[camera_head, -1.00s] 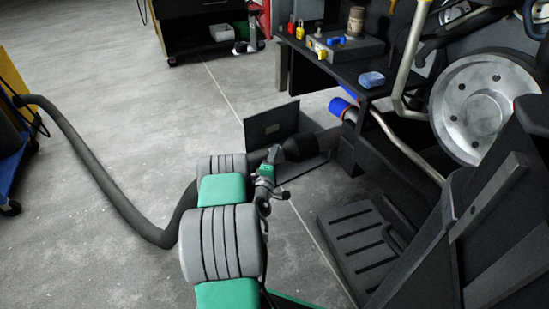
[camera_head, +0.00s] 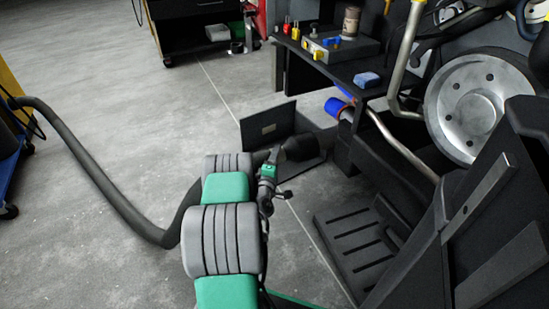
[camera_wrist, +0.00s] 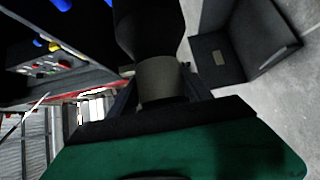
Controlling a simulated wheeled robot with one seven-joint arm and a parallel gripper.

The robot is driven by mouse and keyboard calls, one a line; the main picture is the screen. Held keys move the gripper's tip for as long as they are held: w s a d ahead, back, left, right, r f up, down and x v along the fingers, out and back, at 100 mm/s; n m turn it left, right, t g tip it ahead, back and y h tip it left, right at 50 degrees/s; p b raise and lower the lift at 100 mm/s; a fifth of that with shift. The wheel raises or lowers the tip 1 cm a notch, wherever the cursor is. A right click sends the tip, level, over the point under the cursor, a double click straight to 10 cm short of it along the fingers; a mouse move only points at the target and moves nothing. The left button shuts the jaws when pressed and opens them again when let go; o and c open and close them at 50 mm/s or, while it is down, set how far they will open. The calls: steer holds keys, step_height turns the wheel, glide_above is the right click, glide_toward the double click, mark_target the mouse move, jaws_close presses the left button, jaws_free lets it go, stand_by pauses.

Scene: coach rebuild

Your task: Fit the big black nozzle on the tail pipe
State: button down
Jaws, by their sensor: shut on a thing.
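The big black nozzle (camera_head: 298,148) is at the end of my outstretched arm, above the floor, its wide end pointing right. In the wrist view the dark nozzle (camera_wrist: 150,28) extends away from me, with a paler collar (camera_wrist: 163,80) between the fingers. My gripper (camera_head: 272,167) is shut on it at this collar; the fingers also show in the wrist view (camera_wrist: 160,92). The nozzle's mouth is hidden.
A grey hose (camera_head: 100,190) runs over the floor from a yellow and blue unit (camera_head: 10,120). A dark upright panel (camera_head: 268,126) stands behind the nozzle. A bench (camera_head: 330,72) with small items is above the pipe. Black machinery (camera_head: 480,220) fills the right. Floor at left is open.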

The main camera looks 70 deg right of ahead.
steer(key=shift+s+d+r, duration=0.1)
steer(key=shift+d+r, duration=0.05)
steer(key=shift+d, duration=0.1)
steer(key=c, duration=0.7)
jaws_free()
steer(key=shift+c, duration=0.2)
steer(key=o, duration=0.4)
steer(key=shift+c, duration=0.2)
steer(key=shift+o, duration=0.3)
steer(key=shift+s+a+f, duration=0.1)
steer(key=shift+a+f, duration=0.05)
steer(key=shift+f, duration=0.2)
steer(key=o, duration=0.3)
steer(key=shift+r, duration=0.15)
steer(key=shift+s+a+b, duration=0.2)
steer(key=shift+a+b, duration=0.6)
steer(key=shift+a, duration=1.2)
steer(key=shift+s+a+b, duration=0.2)
steer(key=shift+a+b, duration=0.55)
steer(key=shift+a, duration=1.2)
